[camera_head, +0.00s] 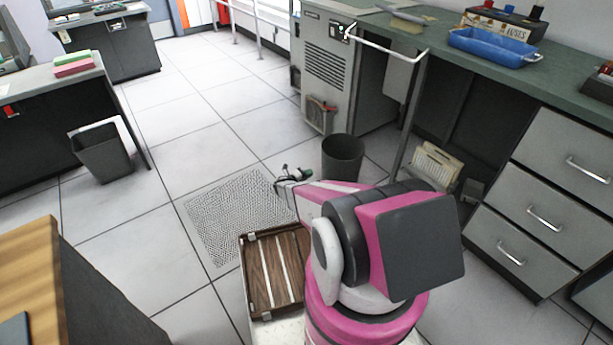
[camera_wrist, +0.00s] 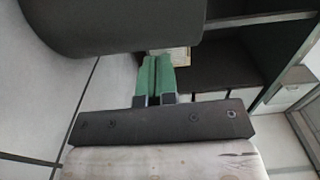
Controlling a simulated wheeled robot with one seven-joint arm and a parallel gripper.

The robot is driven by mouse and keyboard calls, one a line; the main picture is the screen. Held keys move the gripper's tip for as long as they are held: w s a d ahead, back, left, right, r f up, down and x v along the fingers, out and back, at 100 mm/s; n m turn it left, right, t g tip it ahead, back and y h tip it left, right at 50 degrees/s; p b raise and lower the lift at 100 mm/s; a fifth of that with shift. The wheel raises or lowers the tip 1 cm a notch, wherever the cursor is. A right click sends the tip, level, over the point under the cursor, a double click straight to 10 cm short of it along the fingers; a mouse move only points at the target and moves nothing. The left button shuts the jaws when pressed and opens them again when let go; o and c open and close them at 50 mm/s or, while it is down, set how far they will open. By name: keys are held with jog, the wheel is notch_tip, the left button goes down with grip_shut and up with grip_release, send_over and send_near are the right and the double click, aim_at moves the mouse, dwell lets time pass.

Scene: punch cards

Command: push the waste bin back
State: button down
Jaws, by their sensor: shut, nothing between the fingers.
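A round dark waste bin (camera_head: 343,157) stands upright on the tiled floor in front of the open space under the green-topped counter. A second, square-topped grey bin (camera_head: 103,152) stands at the left by a desk. My gripper (camera_head: 290,171) is low, a little left of the round bin in the head view. In the wrist view its green fingers (camera_wrist: 159,76) are shut together and empty. A large dark rounded body, likely the round bin (camera_wrist: 115,22), fills the upper left there, close to the fingers. Whether they touch it cannot be told.
A wooden-slatted case (camera_head: 276,270) lies beside my base. A perforated floor tile (camera_head: 238,215) is left of my gripper. A grey cabinet (camera_head: 327,75) stands behind the round bin. A cream object (camera_head: 436,166) sits under the counter (camera_head: 455,66). Drawers (camera_head: 545,205) are at right.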

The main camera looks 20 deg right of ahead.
aim_at(327, 164)
jog(key=x, duration=1)
jog(key=shift+d, duration=0.1)
